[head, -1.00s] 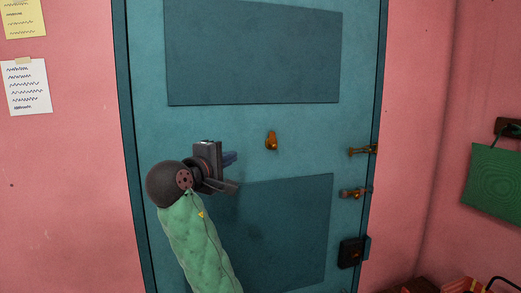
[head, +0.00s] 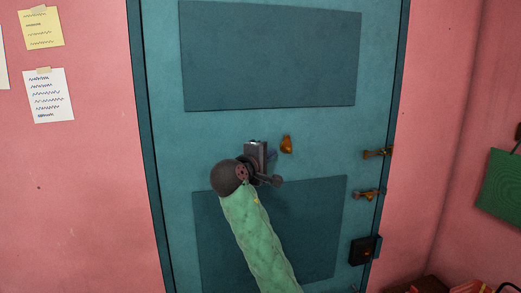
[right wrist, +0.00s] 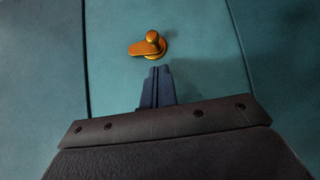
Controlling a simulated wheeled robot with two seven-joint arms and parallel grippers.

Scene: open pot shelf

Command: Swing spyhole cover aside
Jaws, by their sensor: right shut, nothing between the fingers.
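The spyhole cover (head: 286,145) is a small brass piece in the middle of the teal door (head: 165,110). In the right wrist view the cover (right wrist: 147,47) has a rounded knob at its top and a tongue pointing left, over a round brass base. My right gripper (head: 274,158) is just left of and slightly below the cover in the head view. In the right wrist view its blue fingertips (right wrist: 160,72) are together and empty, just below the cover, with a small gap seen between them. My left gripper is not in view.
Two brass bolts (head: 377,153) (head: 368,194) and a dark lock box (head: 364,250) sit along the door's right edge. Paper notes (head: 48,95) hang on the pink wall at left. A green bag (head: 501,188) hangs at right.

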